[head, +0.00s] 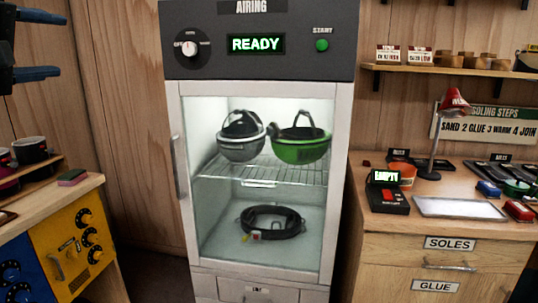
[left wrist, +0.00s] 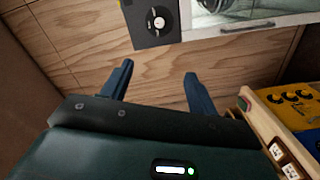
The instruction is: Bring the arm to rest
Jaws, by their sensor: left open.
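My left gripper (head: 62,45) is at the upper left edge of the head view, left of the airing cabinet. Its two dark blue fingers are spread apart with nothing between them. In the left wrist view the open fingers (left wrist: 158,72) point at the bare wooden wall, and they touch nothing. My right gripper is in neither view.
The airing cabinet (head: 174,160) has its glass door shut and reads READY. Inside are a grey helmet (head: 240,150), a green helmet (head: 300,152) and a coiled dark item (head: 270,222). A bench (head: 75,195) stands left, a drawer counter (head: 400,232) right.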

